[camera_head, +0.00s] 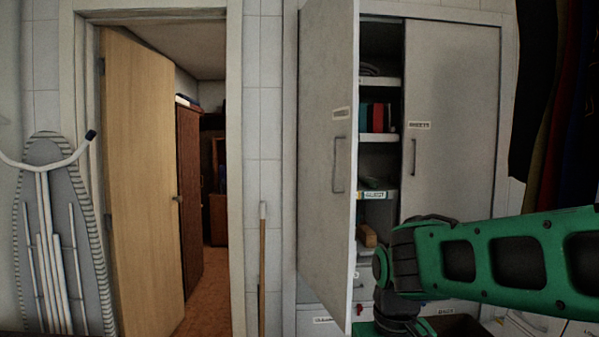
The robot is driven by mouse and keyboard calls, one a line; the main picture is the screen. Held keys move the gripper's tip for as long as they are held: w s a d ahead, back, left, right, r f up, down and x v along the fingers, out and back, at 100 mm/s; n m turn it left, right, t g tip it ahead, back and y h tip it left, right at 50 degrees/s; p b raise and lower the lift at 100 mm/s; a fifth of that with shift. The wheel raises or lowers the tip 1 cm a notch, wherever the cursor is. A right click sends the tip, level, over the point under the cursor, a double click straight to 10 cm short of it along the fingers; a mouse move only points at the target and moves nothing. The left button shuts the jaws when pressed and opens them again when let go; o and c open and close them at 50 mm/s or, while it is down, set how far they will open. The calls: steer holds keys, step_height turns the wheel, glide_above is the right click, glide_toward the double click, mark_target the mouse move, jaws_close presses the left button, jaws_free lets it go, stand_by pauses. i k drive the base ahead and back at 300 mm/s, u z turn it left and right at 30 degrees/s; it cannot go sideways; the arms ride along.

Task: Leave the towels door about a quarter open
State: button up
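A tall pale grey cupboard has two doors. The left door (325,170) stands open, swung out toward me from its left side, with its handle (338,165) on the outer face. A small label (342,113) above that handle is too blurred to read, so I cannot confirm it says towels. The right door (455,130) is shut and labelled SHEETS. My green arm (500,260) reaches in from the right, and its dark joint is in front of the lower cupboard. My gripper is not in view.
Shelves (378,138) behind the open door hold folded cloth and other items. A wooden room door (145,180) stands open at left, beside an ironing board (60,230). A stick (262,270) leans on the tiled wall. Dark cloths (560,90) hang at right.

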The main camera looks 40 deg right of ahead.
mark_target(328, 41)
steer(key=z, duration=2.1)
steer(key=k, duration=0.65)
steer(key=u, duration=1.05)
steer(key=i, duration=0.95)
